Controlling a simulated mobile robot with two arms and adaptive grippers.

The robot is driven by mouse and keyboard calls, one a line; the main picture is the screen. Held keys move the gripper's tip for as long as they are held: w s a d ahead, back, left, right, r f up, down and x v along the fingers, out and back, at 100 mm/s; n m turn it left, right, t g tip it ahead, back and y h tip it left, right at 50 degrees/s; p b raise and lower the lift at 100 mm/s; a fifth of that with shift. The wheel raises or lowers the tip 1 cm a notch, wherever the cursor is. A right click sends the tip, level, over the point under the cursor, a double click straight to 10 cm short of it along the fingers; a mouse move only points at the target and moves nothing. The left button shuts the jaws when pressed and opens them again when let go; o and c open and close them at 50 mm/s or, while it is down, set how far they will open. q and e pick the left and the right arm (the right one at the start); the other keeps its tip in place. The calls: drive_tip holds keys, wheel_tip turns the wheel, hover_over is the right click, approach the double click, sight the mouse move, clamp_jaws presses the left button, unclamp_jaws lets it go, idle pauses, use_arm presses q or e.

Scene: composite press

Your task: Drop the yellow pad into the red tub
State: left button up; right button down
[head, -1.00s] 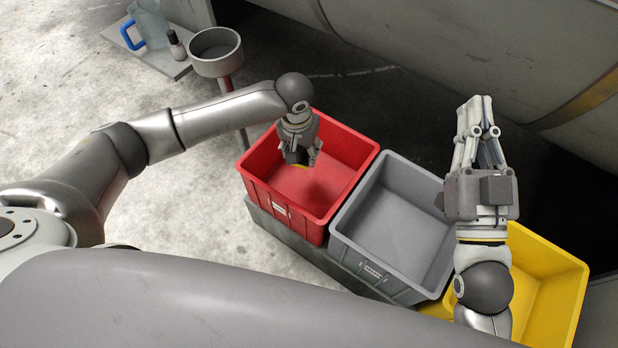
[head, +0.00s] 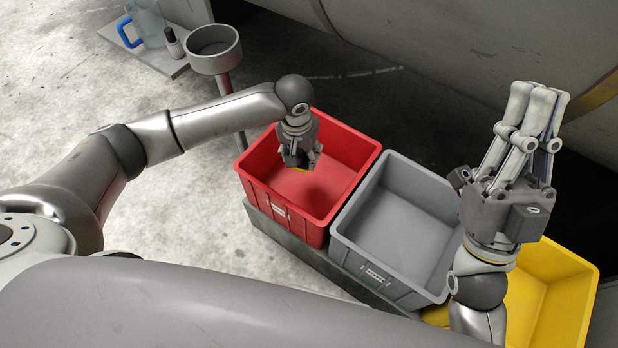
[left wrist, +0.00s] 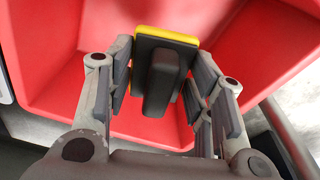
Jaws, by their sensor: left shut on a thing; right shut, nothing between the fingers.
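The red tub (head: 345,160) stands at the left end of a row of three tubs. My left gripper (head: 299,163) points down over its opening and is shut on the yellow pad. In the left wrist view the pad (left wrist: 178,39) is a yellow plate with a dark grey block-shaped grip (left wrist: 162,85) between the fingers, with the red tub (left wrist: 50,70) around and below it. In the head view the gripper mostly hides the pad. My right gripper (head: 540,92) is shut and empty, fingers upward, above the yellow tub's side.
A grey tub (head: 400,225) stands next to the red one, and a yellow tub (head: 560,300) is at the right. They look empty. A round grey dish on a post (head: 215,62) and a shelf with a jug (head: 147,22) and small bottle (head: 173,42) are at the back left.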

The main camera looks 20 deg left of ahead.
use_arm(q)
drive_tip(key=o, duration=1.2)
drive_tip(key=shift+c, duration=0.2)
drive_tip(key=shift+r, duration=0.1)
wheel_tip(320, 180, up, 12)
drive_tip(key=s, duration=0.1)
drive_tip(key=shift+s, duration=0.2)
